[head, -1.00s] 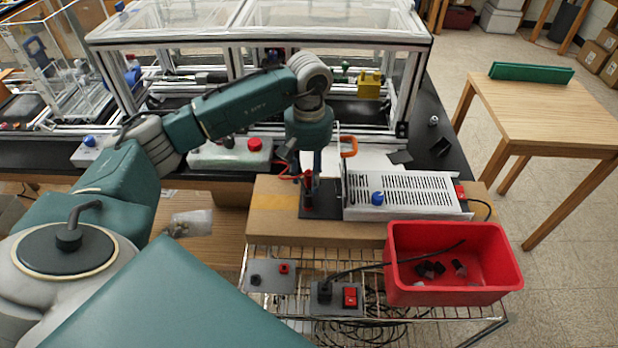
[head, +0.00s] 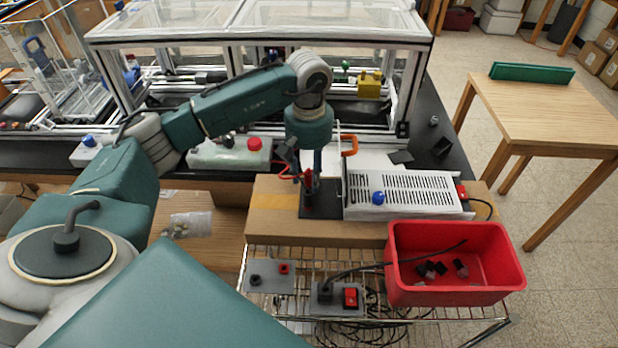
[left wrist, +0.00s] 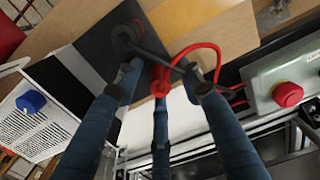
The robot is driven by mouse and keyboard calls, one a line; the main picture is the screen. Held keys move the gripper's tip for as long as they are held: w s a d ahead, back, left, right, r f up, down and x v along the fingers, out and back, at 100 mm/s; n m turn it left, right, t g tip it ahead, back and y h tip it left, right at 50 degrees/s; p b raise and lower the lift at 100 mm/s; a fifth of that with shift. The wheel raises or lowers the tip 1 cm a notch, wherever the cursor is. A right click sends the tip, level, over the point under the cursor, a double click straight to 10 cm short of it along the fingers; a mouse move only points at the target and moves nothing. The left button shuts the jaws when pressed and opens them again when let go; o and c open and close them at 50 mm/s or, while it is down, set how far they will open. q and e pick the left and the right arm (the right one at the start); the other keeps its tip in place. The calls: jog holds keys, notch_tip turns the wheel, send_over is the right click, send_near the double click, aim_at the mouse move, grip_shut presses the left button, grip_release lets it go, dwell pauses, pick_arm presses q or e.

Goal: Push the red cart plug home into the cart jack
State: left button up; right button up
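My left gripper (head: 312,178) points down over a dark plate (head: 322,208) on the cardboard box. In the left wrist view its blue fingers (left wrist: 160,78) surround a red plug-like piece (left wrist: 160,88) on a looping red lead (left wrist: 205,47). The piece shows against the middle finger; whether the fingers grip it is unclear. A round dark post (left wrist: 127,33) stands on the plate beside the fingertips, apart from the red piece in that view. A grey panel with a red socket (head: 284,268) and a black socket (head: 256,280) sits on the wire cart. My right gripper is out of view.
A white perforated unit (head: 415,190) with a blue knob stands right of the gripper. A red bin (head: 455,295) holds small dark parts. A switch box (head: 338,298) and cables lie in front. A red-button box (head: 230,153) and the framed enclosure stand behind.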

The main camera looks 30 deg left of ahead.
aim_at(309, 172)
pick_arm(q)
grip_shut()
jog(key=shift+r, duration=0.15)
jog(key=shift+r+p, duration=1.45)
jog(key=shift+r, duration=1.4)
